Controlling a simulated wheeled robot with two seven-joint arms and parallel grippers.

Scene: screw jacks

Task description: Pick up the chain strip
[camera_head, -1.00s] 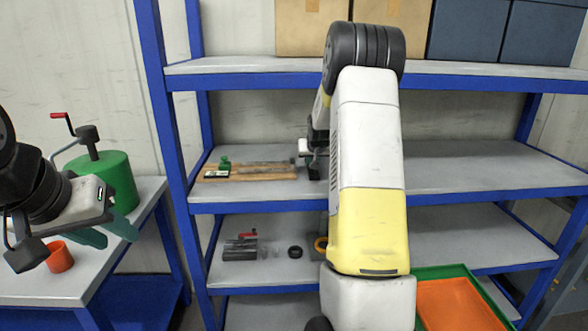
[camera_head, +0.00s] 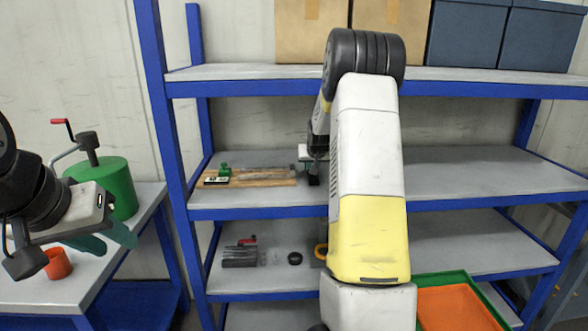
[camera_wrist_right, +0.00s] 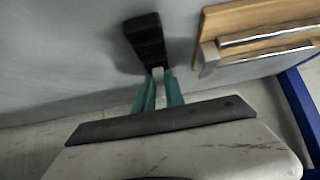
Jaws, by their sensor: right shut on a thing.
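A black, ridged strip, which looks like the chain strip (camera_wrist_right: 147,40), shows at the top of the right wrist view. My right gripper (camera_wrist_right: 158,76) is shut on its near end between two teal fingers. In the head view, my right gripper (camera_head: 311,164) is over the middle shelf, right of the wooden board and partly hidden by my arm. A dark end of the strip (camera_head: 314,181) shows below it. I cannot tell whether the strip touches the shelf. My left gripper (camera_head: 108,241) is open and empty over the side table, its teal fingers apart.
The wooden board (camera_head: 262,182) on the middle shelf (camera_head: 460,178) holds a green part and metal bars. A green cylinder with a red-handled crank (camera_head: 117,187) and an orange cup (camera_head: 58,264) stand on the left table. Small dark parts lie on the lower shelf. Blue posts flank the shelves.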

